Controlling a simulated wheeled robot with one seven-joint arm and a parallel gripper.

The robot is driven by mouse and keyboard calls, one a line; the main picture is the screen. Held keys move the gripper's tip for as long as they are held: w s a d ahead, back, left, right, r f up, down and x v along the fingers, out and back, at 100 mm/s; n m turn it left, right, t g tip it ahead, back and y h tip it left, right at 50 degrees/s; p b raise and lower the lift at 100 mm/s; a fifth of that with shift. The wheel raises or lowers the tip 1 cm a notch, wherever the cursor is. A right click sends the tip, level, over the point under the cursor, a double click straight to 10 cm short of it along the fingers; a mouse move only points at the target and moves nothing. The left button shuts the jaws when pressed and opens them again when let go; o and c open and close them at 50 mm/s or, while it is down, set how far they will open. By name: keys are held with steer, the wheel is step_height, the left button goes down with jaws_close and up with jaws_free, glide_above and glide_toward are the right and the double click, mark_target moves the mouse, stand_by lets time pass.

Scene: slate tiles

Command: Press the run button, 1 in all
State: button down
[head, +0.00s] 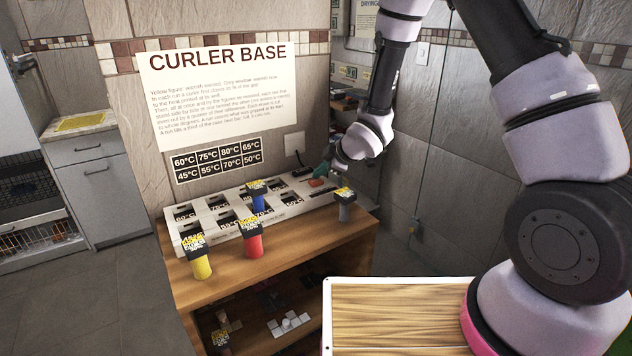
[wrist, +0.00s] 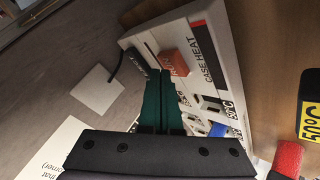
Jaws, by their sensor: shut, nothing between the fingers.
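The run button (wrist: 173,62) is an orange-red block marked RUN on the end of the white curler base (wrist: 203,32), beside the words CASE HEAT. In the head view the run button (head: 317,183) shows at the base's far right end. My gripper (wrist: 161,74) has its teal fingers shut together and empty. Their tips are right beside the button's lower edge in the wrist view; I cannot tell whether they touch it. In the head view my gripper (head: 322,172) is just above and behind the button.
The curler base (head: 213,232) lies on a wooden shelf unit (head: 300,245). Yellow (head: 202,267), red (head: 254,245), blue (head: 258,202) and grey (head: 344,212) curlers stand on or around it. A wall outlet (head: 295,143) with a cord is behind. A wood-topped tray (head: 400,310) is at front right.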

mark_target(320, 181)
steer(key=shift+f, duration=0.5)
stand_by(0.5)
stand_by(0.3)
steer(key=shift+r, duration=0.95)
steer(key=shift+r, duration=2.5)
